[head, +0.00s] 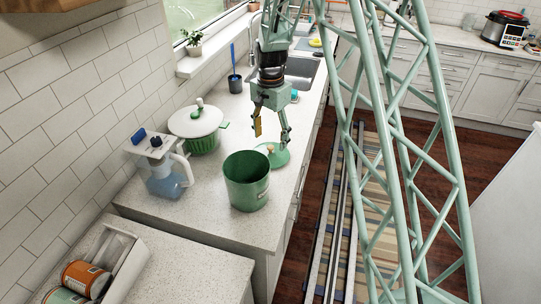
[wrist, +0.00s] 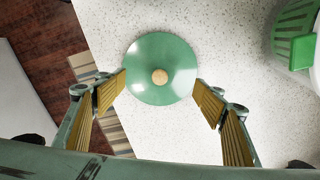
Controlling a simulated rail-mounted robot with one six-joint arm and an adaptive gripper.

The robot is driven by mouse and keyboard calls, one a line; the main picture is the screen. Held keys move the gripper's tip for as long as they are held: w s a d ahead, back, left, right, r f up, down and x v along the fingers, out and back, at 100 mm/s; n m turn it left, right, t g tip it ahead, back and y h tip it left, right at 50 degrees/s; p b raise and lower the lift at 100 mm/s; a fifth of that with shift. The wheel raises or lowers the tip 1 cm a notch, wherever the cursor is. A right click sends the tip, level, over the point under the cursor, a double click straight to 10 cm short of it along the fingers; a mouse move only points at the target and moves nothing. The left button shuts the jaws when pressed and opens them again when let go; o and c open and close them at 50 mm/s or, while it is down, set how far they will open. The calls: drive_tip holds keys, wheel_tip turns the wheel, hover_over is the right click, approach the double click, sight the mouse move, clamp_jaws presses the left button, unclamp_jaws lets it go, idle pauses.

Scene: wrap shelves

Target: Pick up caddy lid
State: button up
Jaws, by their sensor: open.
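The caddy lid (head: 280,158) is a green disc with a light round knob, lying on the speckled counter behind and right of the green caddy (head: 247,180). The caddy stands upright and open at the top. In the wrist view the lid (wrist: 161,68) lies near the top middle, with its knob facing up at me. My gripper (head: 271,138) is open and empty above the lid, pointing down. In the wrist view its yellow-padded fingers (wrist: 160,100) are spread wide on either side, and the lid shows between and beyond them. The head view does not show the exact height gap.
A green salad spinner (head: 200,125) with a white lid and a blue-topped water jug (head: 162,170) stand left along the wall. A blue brush in a dark holder (head: 235,80) and the sink (head: 300,72) are behind. The counter's (head: 215,215) right edge is close to the lid.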

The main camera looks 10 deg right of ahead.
sight(270, 147)
drive_tip(key=shift+f, duration=0.15)
drive_tip(key=shift+f, duration=2.45)
drive_tip(key=shift+c, duration=0.5)
drive_tip(key=shift+s, duration=0.15)
drive_tip(key=c, duration=1.6)
drive_tip(key=shift+c, duration=0.8)
